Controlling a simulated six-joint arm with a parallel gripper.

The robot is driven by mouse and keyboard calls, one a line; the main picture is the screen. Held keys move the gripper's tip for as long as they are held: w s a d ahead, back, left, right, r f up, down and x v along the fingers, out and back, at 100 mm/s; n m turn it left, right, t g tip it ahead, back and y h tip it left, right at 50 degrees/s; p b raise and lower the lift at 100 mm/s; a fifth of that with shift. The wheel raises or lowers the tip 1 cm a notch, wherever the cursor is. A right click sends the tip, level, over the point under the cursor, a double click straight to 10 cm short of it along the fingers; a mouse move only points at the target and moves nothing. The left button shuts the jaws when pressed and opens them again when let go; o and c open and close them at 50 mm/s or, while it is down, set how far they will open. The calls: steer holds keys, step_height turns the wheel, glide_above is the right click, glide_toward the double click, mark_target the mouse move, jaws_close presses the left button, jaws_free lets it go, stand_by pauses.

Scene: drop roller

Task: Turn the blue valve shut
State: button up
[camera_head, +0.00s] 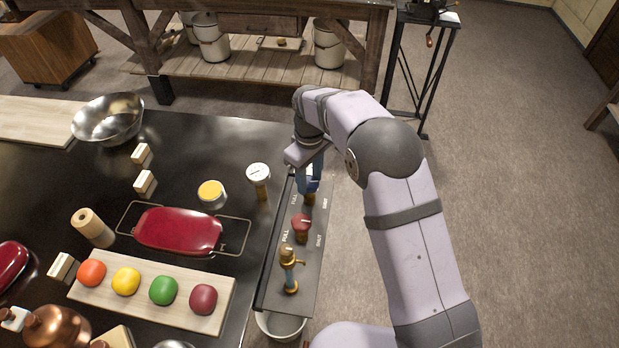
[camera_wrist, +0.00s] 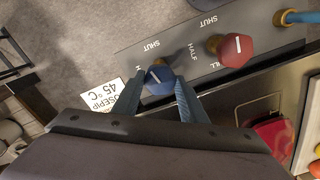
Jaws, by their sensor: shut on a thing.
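The blue valve (camera_wrist: 159,80) sits on the dark valve panel (camera_wrist: 187,30), at the panel's far end in the head view, where its blue knob (camera_head: 313,184) shows just under my gripper. My gripper (camera_head: 309,182) comes down from above. In the wrist view the fingers (camera_wrist: 161,84) stand on both sides of the blue knob and are shut on it. A white line marks the knob's top. The panel carries SHUT, HALF and FULL labels; the label closest to the blue knob is partly hidden by the fingers.
A red valve (camera_head: 302,224) stands beside the blue one, then a brass tap (camera_head: 290,268). A gauge (camera_head: 259,176) stands left of the panel. A red dish (camera_head: 178,230) and a board with coloured balls (camera_head: 205,322) lie on the dark table. Open floor lies right of the panel.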

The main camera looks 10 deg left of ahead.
mark_target(310, 182)
steer(key=shift+m, duration=1.3)
steer(key=o, duration=1.1)
steer(key=shift+c, duration=0.2)
steer(key=shift+r, duration=0.1)
step_height(310, 182, up, 7)
steer(key=shift+f+b, duration=0.1)
steer(key=shift+b, duration=1.15)
steer(key=shift+r, duration=0.2)
